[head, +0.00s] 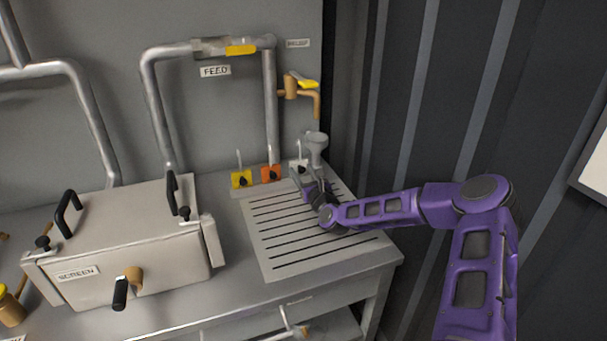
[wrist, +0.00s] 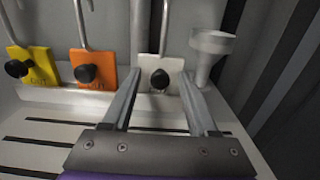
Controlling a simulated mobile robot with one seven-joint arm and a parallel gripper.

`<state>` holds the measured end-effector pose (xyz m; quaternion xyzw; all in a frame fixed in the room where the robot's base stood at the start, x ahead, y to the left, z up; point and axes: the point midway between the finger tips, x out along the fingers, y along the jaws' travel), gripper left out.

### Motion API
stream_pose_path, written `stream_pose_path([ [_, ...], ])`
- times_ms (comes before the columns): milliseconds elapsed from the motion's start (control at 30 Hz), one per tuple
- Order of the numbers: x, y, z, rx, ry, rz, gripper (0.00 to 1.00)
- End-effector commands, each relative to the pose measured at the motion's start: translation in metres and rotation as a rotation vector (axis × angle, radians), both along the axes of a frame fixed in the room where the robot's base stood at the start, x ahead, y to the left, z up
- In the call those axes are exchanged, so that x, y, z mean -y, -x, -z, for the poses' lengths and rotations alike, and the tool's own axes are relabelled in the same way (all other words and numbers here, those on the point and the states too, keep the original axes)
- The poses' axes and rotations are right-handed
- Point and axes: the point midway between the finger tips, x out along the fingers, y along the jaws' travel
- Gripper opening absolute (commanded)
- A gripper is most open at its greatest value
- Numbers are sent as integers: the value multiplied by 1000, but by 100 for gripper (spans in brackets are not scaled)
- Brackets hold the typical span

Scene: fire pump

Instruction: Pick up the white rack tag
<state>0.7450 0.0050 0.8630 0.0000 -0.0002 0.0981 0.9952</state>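The white rack tag (wrist: 161,74) stands at the right end of a row of tags in the wrist view, with a black knob on its face and a metal hook rising from its top. In the head view the white tag (head: 298,165) is partly hidden behind my gripper. My gripper (wrist: 159,82) is open, its two fingers pointing at the white tag, one to each side of it in the picture. Nothing is held between them. I cannot tell whether the fingertips reach the tag. In the head view my gripper (head: 308,180) is over the back of the slotted drain board.
An orange tag (wrist: 92,69) and a yellow tag (wrist: 31,68) stand left of the white one. A grey funnel (wrist: 211,48) stands close on its right. The slotted board (head: 290,262) is clear in front. A screen box (head: 130,235) stands left.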

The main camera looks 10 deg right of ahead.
Motion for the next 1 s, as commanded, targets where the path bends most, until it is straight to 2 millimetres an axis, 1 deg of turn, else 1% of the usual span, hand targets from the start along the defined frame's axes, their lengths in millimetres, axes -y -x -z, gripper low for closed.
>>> stream_pose_path([
  [33,0,0,0,0,0,0,49],
  [167,0,0,0,0,0,0,26],
  [200,0,0,0,0,0,0,19],
  [267,0,0,0,0,0,0,8],
  [300,0,0,0,0,0,0,1],
  [567,0,0,-2,0,0,0,0],
  [1000,0,0,-24,1,0,0,0],
])
